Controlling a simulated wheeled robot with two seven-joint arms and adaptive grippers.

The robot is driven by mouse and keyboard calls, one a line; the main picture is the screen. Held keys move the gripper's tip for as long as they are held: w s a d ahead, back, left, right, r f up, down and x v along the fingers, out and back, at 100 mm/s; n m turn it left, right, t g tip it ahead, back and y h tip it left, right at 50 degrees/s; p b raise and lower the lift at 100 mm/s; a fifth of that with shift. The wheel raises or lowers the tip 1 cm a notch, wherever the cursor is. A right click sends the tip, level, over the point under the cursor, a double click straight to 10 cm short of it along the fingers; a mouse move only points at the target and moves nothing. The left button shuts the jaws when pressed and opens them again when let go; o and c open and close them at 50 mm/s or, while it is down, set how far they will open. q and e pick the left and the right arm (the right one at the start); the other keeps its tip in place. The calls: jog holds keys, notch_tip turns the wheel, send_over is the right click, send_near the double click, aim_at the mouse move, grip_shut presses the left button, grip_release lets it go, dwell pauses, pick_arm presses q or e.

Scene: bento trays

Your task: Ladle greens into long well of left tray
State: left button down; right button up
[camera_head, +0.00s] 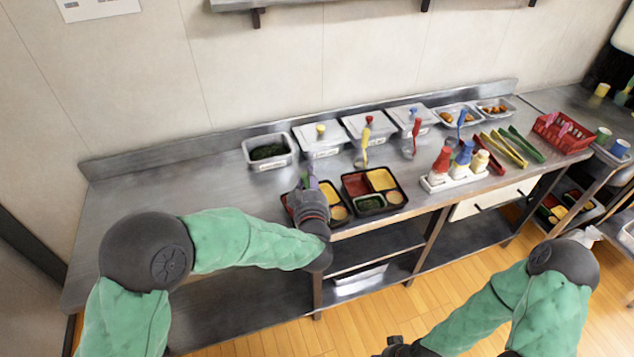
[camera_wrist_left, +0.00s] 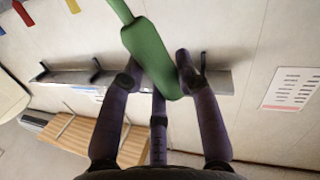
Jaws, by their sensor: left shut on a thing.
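My left gripper (camera_head: 308,182) is over the left tray (camera_head: 347,212) and hides much of it. In the left wrist view its purple fingers (camera_wrist_left: 160,75) are shut on the green handle (camera_wrist_left: 150,50) of a utensil. The utensil's working end is out of the wrist view and hidden in the head view, so I cannot tell what it holds. The left tray shows yellow food in its right part; its long well is hidden. Greens (camera_head: 268,152) lie in a steel pan (camera_head: 284,162) at the back left. My right gripper (camera_head: 400,347) is partly cut off at the bottom edge.
A second tray (camera_head: 405,204) stands to the right, with red, yellow and green contents. Lidded pans (camera_head: 318,139) line the back. A white caddy of bottles (camera_head: 455,183), several tongs (camera_head: 503,148) and a red basket (camera_head: 563,133) are farther right. The counter's left end is clear.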

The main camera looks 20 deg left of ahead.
pick_arm(q)
jog(key=a+f+n+g+h+b, duration=0.1)
jog(key=a+f+n+h+b, duration=0.2)
jog(key=a+f+n+b, duration=0.5)
jog(key=shift+s+a+f+n+h+b, duration=0.35)
jog(key=shift+a+n+b, duration=0.35)
jog(key=shift+a+b, duration=1.05)
jog(key=shift+d+f, duration=0.1)
jog(key=shift+d, duration=0.1)
dwell(0.9)
